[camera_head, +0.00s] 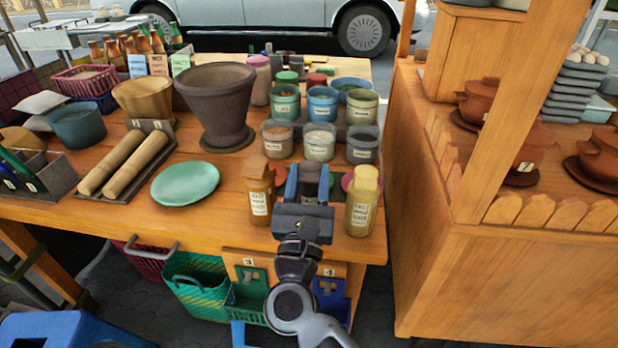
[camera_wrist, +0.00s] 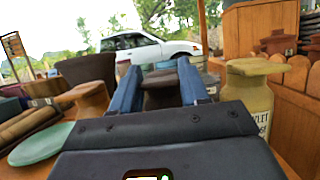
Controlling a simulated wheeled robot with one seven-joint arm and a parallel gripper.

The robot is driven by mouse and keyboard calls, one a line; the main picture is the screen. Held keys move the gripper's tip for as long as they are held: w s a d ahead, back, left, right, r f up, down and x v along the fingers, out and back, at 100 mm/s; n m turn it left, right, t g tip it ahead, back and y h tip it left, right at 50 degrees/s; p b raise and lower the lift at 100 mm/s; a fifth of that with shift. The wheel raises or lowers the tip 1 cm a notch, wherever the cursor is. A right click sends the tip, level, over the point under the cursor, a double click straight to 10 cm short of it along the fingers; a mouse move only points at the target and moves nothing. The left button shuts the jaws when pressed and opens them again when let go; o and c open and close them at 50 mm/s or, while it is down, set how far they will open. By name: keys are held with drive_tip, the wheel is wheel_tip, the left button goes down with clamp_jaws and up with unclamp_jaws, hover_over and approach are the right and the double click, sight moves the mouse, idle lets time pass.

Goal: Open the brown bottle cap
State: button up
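An orange-brown bottle (camera_head: 260,203) with a brown cap (camera_head: 256,167) and a white label stands upright near the front edge of the table, just left of my gripper. In the wrist view this bottle (camera_wrist: 95,108) is at left, its cap (camera_wrist: 80,92) seated on top. My gripper (camera_head: 308,184) has its two blue fingers apart and points away over the table. In the wrist view the gripper (camera_wrist: 158,82) has a dark grey-brown bottle (camera_wrist: 164,92) showing between its fingers. I cannot tell whether the fingers touch it.
A yellow-olive bottle (camera_head: 361,208) stands close on the right. Several labelled jars (camera_head: 319,142) stand behind. A green plate (camera_head: 185,183) and a dark mortar (camera_head: 217,100) are to the left. A wooden cabinet (camera_head: 480,260) is beyond the table's right edge.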

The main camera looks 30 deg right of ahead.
drive_tip(key=c, duration=0.5)
drive_tip(key=shift+r, duration=0.1)
drive_tip(key=shift+r+p, duration=0.1)
drive_tip(key=shift+p, duration=0.3)
